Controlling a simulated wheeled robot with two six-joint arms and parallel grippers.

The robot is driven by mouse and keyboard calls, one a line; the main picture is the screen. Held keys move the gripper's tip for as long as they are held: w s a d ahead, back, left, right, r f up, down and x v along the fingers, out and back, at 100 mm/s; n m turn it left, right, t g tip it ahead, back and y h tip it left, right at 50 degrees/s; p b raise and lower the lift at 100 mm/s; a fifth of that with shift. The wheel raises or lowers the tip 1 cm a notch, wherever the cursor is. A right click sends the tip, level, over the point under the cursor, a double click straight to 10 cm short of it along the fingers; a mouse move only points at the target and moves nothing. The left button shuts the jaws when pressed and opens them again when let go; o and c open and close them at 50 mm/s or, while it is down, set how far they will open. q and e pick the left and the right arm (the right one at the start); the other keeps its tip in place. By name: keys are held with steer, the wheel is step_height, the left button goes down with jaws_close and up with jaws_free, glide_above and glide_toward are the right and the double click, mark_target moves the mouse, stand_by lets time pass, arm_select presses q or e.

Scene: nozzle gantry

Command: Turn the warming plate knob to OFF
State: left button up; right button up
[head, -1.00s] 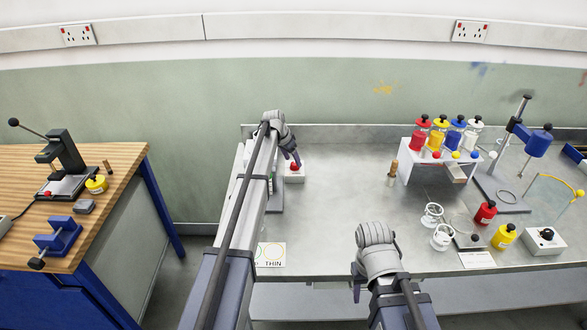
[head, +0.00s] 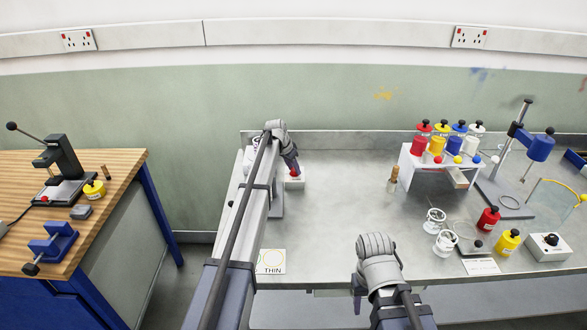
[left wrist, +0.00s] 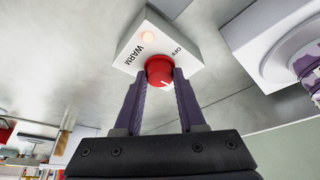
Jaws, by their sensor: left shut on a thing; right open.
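The warming plate knob is red and round and sits on a white box (head: 296,184) at the back left of the bench. In the left wrist view the knob (left wrist: 160,66) carries a short white mark on its lower side, and the box (left wrist: 150,35) shows the words WARM and OFF and a pale orange lamp (left wrist: 148,37). My left gripper (head: 292,169) is shut on the knob, one purple finger on each side. My right gripper (head: 357,299) is open and empty near the bench's front edge.
A THIN card (head: 271,261) lies at the bench's front left. A white rack (head: 437,164) of coloured bottles, a stand (head: 502,199) and several jars occupy the right. The bench middle is mostly clear. A wooden table (head: 130,165) stands at left.

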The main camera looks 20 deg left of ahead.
arm_select(q)
jaws_close()
steer(key=shift+n, duration=0.3)
steer(key=n+y, duration=0.1)
steer(key=n, duration=0.3)
steer(key=shift+s+d+t+y, duration=0.1)
steer(key=shift+d+t+y, duration=0.05)
steer(key=shift+t+y, duration=0.2)
steer(key=n+y, duration=0.1)
steer(key=n, duration=0.3)
steer(key=shift+d+y, duration=0.15)
steer(key=shift+y, duration=0.2)
steer(key=n, duration=0.2)
steer(key=n+g+y, duration=0.1)
steer(key=n, duration=0.2)
steer(key=shift+w+y, duration=0.2)
steer(key=shift+y, duration=0.1)
steer(key=n+g+y, duration=0.1)
steer(key=n, duration=0.3)
steer(key=shift+d, duration=0.1)
steer(key=shift+n+g, duration=0.25)
steer(key=shift+n, duration=0.05)
steer(key=o, duration=0.9)
jaws_free()
